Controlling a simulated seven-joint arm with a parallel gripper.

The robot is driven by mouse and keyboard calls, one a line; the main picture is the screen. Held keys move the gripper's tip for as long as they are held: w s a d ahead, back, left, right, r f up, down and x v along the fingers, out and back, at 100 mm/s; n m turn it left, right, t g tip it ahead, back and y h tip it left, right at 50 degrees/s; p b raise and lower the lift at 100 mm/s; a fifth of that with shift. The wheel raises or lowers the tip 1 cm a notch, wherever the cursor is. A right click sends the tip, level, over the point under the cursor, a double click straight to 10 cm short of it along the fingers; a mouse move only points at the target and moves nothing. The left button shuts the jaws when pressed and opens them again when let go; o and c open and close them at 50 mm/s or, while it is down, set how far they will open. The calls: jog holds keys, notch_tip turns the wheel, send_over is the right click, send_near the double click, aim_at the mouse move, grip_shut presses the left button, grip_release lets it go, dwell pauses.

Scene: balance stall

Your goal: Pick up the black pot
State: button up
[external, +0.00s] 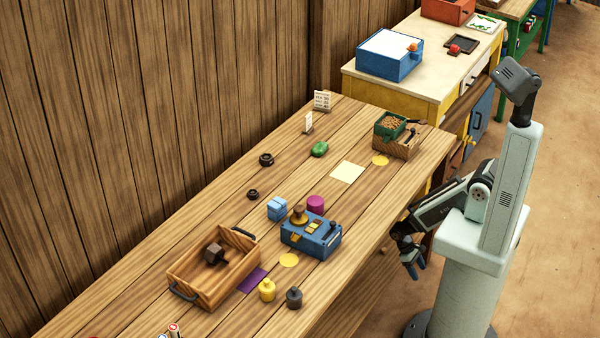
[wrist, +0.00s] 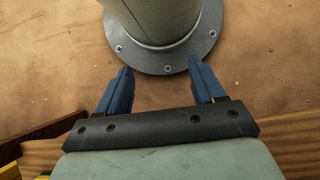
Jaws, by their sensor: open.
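The black pot (external: 294,298), small and dark with a little knob on top, stands upright near the front edge of the wooden table in the external view. A similar yellow pot (external: 267,290) stands just left of it. My gripper (external: 413,264) hangs beside the table's right edge, well to the right of the pot and apart from it. In the wrist view my gripper (wrist: 159,72) shows two blue fingers spread apart with nothing between them. The pot is not in the wrist view.
A wooden tray (external: 190,290) holding a dark brown block lies left of the pots. A blue scale-like box (external: 325,243), a magenta pot (external: 316,204) and a light blue block (external: 277,208) stand behind them. A green container (external: 389,124) sits farther back. Bare table lies right of the black pot.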

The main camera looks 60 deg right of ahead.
jog(key=shift+o, duration=1)
